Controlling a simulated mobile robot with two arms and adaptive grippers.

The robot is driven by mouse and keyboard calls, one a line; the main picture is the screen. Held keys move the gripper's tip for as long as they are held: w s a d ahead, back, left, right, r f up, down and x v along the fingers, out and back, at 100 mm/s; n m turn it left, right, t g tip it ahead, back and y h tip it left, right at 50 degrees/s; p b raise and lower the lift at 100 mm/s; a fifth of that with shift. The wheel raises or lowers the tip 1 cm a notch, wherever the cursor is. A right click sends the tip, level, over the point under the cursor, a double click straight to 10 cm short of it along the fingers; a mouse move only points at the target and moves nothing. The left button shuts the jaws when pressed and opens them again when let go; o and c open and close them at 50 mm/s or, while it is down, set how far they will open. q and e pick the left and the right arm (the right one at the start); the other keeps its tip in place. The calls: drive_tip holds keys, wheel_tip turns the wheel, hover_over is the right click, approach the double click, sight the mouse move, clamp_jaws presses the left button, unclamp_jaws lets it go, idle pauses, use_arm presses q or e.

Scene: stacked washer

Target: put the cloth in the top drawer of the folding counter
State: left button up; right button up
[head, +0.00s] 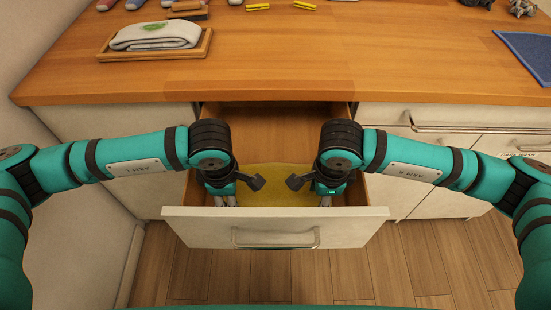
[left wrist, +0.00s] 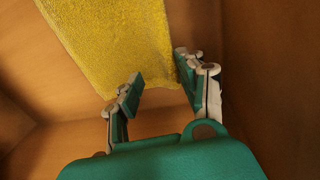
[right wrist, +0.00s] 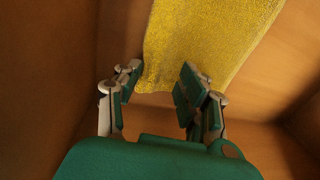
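A yellow cloth (head: 278,198) lies inside the open top drawer (head: 270,226) of the counter. It also shows in the left wrist view (left wrist: 115,45) and the right wrist view (right wrist: 205,40). My left gripper (head: 222,200) is down inside the drawer at the cloth's left end, with its fingers apart. My right gripper (head: 328,198) is down inside the drawer at the cloth's right end, also with its fingers apart. In each wrist view a cloth end shows between or just beyond the fingers. I cannot tell whether the fingers touch it.
The wooden countertop (head: 300,60) runs above the drawer. A wooden tray (head: 111,55) with a folded white towel (head: 156,37) stands at its left. A blue cloth (head: 532,52) lies at its right. Closed fronts with handles (head: 470,127) are right of the drawer.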

use_arm(q)
drive_tip(key=s+r, duration=0.6)
drive_tip(key=r, duration=0.3)
use_arm(e)
drive_tip(key=s+r, duration=0.6)
drive_tip(key=r, duration=0.3)
use_arm(q)
drive_tip(key=shift+w, duration=0.1)
use_arm(e)
drive_tip(key=shift+w, duration=0.1)
